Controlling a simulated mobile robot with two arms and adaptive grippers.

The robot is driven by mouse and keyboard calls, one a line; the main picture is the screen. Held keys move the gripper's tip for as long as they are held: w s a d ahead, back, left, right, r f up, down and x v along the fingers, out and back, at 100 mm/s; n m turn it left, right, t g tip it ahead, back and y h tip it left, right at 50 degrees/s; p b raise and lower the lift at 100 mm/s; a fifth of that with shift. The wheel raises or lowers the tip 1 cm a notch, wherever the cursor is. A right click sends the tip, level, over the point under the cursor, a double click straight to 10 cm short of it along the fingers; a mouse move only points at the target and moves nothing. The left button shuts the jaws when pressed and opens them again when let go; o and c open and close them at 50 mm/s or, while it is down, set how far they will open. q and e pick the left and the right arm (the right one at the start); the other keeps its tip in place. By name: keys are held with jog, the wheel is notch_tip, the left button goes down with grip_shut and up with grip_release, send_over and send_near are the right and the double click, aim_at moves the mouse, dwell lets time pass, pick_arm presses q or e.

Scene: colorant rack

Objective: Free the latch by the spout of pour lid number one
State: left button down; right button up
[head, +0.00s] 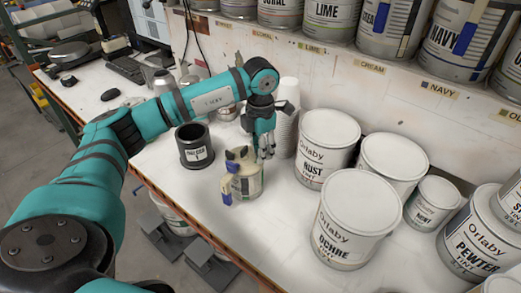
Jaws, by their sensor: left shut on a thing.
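A small pale can with a pour lid (244,167) stands near the table's front edge in the head view. Dark parts rise from the top of the lid, and a blue latch (226,190) hangs on its left side. Which dark part is the spout is too small to tell. My left gripper (265,152) points down at the lid's back right edge. Its fingers are shut on a part of the lid there, and they hide that part. I cannot read a number on the lid. My right gripper is not in view.
A dark labelled container (196,150) stands left of the can, and stacked white cups (286,130) stand behind the gripper. Large white tins, including Rust (325,140) and Ochre (355,212), crowd the right. The table is clear in front of the Ochre tin.

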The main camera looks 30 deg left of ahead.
pick_arm(q)
jog(key=shift+n+b, duration=0.4)
jog(key=shift+n, duration=0.5)
dwell(3.2)
jog(key=c, duration=1)
grip_release()
notch_tip(320, 180, up, 12)
